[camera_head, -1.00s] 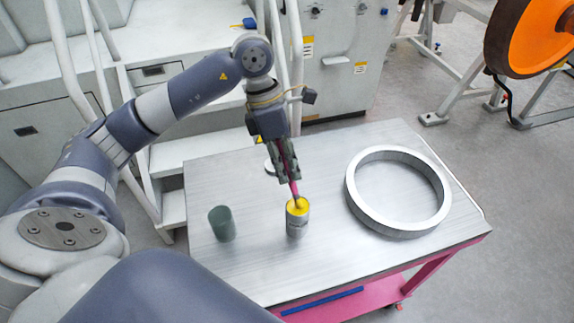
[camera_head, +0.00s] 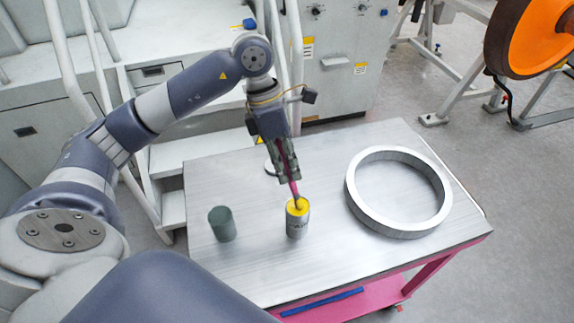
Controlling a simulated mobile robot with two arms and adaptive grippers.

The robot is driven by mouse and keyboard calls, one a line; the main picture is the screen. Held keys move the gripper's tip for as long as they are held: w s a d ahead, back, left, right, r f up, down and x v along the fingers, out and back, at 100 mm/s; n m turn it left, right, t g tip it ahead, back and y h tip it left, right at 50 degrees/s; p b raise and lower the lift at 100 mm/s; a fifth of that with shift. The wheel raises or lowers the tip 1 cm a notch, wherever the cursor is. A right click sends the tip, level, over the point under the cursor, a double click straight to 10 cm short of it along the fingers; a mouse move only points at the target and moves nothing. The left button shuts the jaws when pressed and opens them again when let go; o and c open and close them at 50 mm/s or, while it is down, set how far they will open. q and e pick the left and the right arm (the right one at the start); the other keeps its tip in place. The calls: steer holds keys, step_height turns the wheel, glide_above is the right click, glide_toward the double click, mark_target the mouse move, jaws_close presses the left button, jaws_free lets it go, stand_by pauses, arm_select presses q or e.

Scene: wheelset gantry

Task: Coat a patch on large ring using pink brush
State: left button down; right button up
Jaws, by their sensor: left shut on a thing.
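The large ring (camera_head: 362,207) is a thick grey metal ring lying flat on the right half of the metal table. My left gripper (camera_head: 288,179) is shut on the pink brush (camera_head: 294,189) and holds it pointing down, slightly tilted. The brush's lower end is at the open top of a small metal can (camera_head: 297,228) with yellow contents (camera_head: 303,205), left of the ring. The bristles are hidden in the can or too small to make out. My right gripper is not in view.
A dark green cylinder (camera_head: 222,224) stands on the table (camera_head: 255,272), left of the can. A pale round object (camera_head: 269,167) is partly hidden behind my left gripper. The table surface between can and ring is clear. Grey machinery and steps stand behind.

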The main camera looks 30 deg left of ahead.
arm_select(q)
steer(key=shift+f, duration=0.1)
steer(key=shift+r+p, duration=0.75)
steer(key=shift+r, duration=0.4)
steer(key=shift+r+p, duration=1.45)
steer(key=shift+r, duration=1)
steer(key=shift+f, duration=0.1)
